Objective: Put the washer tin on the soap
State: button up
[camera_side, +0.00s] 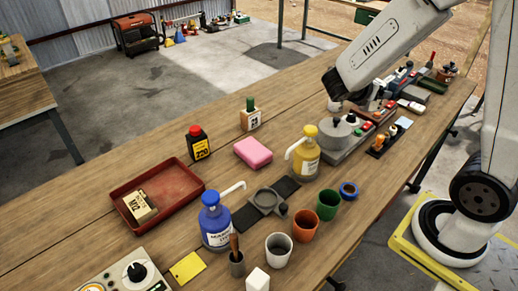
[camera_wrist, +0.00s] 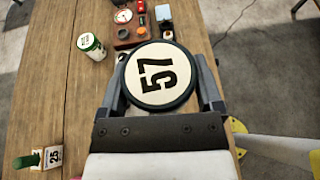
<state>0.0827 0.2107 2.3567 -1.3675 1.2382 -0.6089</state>
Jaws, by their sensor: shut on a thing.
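The washer tin (camera_wrist: 160,77), round with a dark green rim and a cream lid marked 57, sits between the two fingers of my gripper (camera_wrist: 162,68) in the wrist view. The gripper is shut on its sides. The soap (camera_side: 253,152) is a pink block lying flat on the bench, left of the yellow pump bottle (camera_side: 304,148). Nothing rests on it.
A black bottle (camera_side: 197,143) and a small block with a green top (camera_side: 250,116) stand near the soap. A red tray (camera_side: 128,191) holds a box (camera_side: 141,207). A blue pump bottle (camera_side: 215,220) and several cups stand in front. Bare wood surrounds the soap.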

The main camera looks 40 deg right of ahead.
jog(key=w+a+n+t, duration=0.2)
jog(key=w+a, duration=0.3)
jog(key=a, duration=0.5)
jog(key=w+a+n+t, duration=0.2)
jog(key=w+a, duration=0.3)
jog(key=a, duration=0.5)
jog(key=shift+m+y, duration=0.3)
jog(key=f, duration=0.2)
jog(key=d+f, duration=0.1)
jog(key=f, duration=0.2)
jog(key=shift+w+f, duration=0.1)
jog(key=w+f, duration=0.3)
jog(key=w, duration=0.1)
jog(key=w+f, duration=0.2)
jog(key=w, duration=0.2)
jog(key=w+f, duration=0.3)
jog(key=w, duration=0.1)
jog(key=shift+w+f, duration=0.3)
jog(key=shift+w, duration=0.1)
jog(key=shift+w+f, duration=0.35)
